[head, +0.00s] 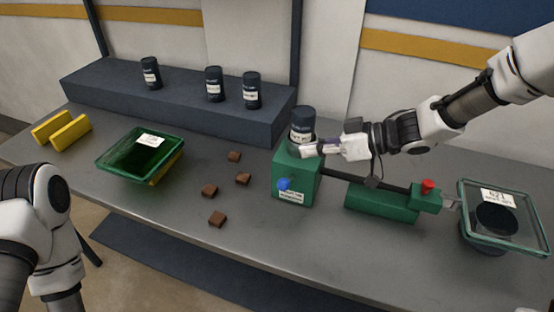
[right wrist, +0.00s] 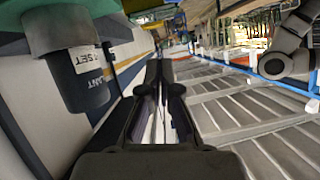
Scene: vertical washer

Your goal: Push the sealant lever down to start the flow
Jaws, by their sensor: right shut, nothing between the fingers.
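The green sealant dispenser (head: 297,168) stands on the bench, with a dark labelled bottle (head: 303,122) upright on top. A blue ball knob (head: 284,184), apparently the sealant lever's end, sticks out of the dispenser's front. My right gripper (head: 308,152) is shut and empty. Its fingers point left in the head view, over the dispenser's top, in front of the bottle's base and above the knob. Contact cannot be told. The right wrist view shows its fingers (right wrist: 165,95) together, with the bottle (right wrist: 85,72) beside them. My left arm shows at lower left; its gripper is out of view.
A glass-like plate on a dark stand (head: 505,228) is at right, by a green device with a red button (head: 428,187). A green tray (head: 142,155), yellow blocks (head: 62,131) and several brown pieces (head: 217,219) lie left. Three bottles (head: 214,84) stand on a shelf.

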